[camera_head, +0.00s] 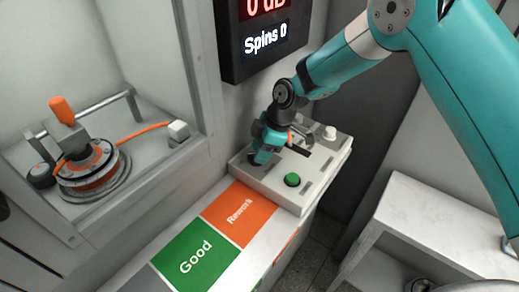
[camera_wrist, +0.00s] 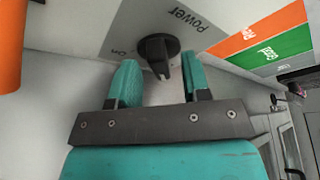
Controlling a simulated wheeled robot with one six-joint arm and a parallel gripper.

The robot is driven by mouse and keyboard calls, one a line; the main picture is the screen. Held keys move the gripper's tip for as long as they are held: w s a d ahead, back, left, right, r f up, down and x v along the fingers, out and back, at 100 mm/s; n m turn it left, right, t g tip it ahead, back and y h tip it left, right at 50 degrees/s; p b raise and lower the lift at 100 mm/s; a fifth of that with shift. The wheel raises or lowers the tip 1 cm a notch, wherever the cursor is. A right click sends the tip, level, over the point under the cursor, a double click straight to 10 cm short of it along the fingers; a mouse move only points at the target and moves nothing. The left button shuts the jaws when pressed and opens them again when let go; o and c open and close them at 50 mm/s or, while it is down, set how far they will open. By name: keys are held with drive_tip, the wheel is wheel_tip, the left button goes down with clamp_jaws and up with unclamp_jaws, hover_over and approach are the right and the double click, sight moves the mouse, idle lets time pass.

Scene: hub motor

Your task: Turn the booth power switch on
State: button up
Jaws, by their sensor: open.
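The power switch (camera_wrist: 157,47) is a black rotary knob with a raised grip, on a grey panel marked "Power" and "On" in the wrist view. Its grip points down toward my gripper (camera_wrist: 161,80). The two teal fingers are apart, one on each side of the knob's grip, with gaps visible. In the head view my gripper (camera_head: 268,152) is low over the back left part of the light control box (camera_head: 262,184). It hides the switch there.
A green button (camera_head: 292,180) and a white knob (camera_head: 330,132) are on the box. Orange "Rework" (camera_head: 238,213) and green "Good" (camera_head: 197,257) areas lie in front. The booth with a motor (camera_head: 88,165) is at left.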

drive_tip(key=shift+a+f, duration=0.15)
drive_tip(key=shift+f, duration=0.1)
clamp_jaws()
